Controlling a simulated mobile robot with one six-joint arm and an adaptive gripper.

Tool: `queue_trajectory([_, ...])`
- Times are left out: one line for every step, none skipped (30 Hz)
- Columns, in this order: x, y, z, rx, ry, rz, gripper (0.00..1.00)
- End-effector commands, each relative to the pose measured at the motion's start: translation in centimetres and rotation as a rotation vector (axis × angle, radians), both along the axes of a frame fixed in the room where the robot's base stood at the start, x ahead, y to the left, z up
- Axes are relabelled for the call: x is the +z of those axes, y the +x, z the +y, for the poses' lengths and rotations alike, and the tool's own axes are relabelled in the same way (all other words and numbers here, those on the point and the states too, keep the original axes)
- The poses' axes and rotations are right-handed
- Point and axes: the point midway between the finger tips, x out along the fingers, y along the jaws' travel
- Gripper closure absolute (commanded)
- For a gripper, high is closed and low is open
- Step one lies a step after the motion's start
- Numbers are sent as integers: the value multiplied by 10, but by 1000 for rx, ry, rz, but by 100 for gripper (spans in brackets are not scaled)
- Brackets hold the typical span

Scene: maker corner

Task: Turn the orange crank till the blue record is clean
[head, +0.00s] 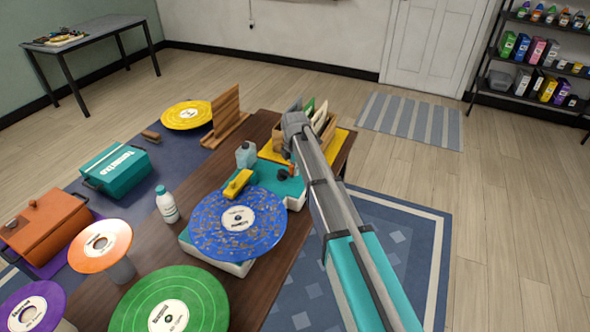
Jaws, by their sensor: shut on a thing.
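The blue record (236,222) lies flat on a turquoise and white machine (268,174), with brown specks spread over much of its blue face around a pale label. A yellow block (238,183) sits over the record's far edge. The orange crank (291,168) shows only as a small bit at the machine's far right side. My gripper (284,174) reaches down there from the end of my arm and is shut on the crank. The arm and its wrist hide much of the crank, and the fingers are small and dark.
An orange record (100,245) is on a stand. A wooden record rack (228,118) and a crate of sleeves (318,125) are behind.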

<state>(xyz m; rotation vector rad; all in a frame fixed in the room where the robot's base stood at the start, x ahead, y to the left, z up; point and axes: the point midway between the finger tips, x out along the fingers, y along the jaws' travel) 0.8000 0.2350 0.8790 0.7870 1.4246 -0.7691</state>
Motion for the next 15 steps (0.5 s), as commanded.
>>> queue_trajectory([0, -4, 0, -3, -15, 10, 100])
queue_trajectory([0, -5, 2, -3, -14, 10, 100])
queue_trajectory([0, -4, 4, -5, -14, 10, 100])
queue_trajectory([0, -4, 5, -4, -14, 10, 95])
queue_trajectory([0, -4, 6, -4, -13, 9, 90])
queue_trajectory([0, -4, 7, -4, -12, 10, 82])
queue_trajectory([0, -4, 8, -5, -12, 10, 77])
queue_trajectory([0, -4, 8, -5, -12, 9, 71])
queue_trajectory([0, -4, 8, -5, -12, 9, 64])
queue_trajectory([0, -3, 8, -5, -12, 9, 58])
queue_trajectory([0, -4, 8, -5, -12, 9, 53])
queue_trajectory([0, -3, 9, -5, -12, 9, 45])
queue_trajectory([0, -3, 9, -5, -11, 8, 40])
queue_trajectory([0, -3, 9, -5, -11, 8, 39])
queue_trajectory([0, -3, 9, -5, -11, 8, 39])
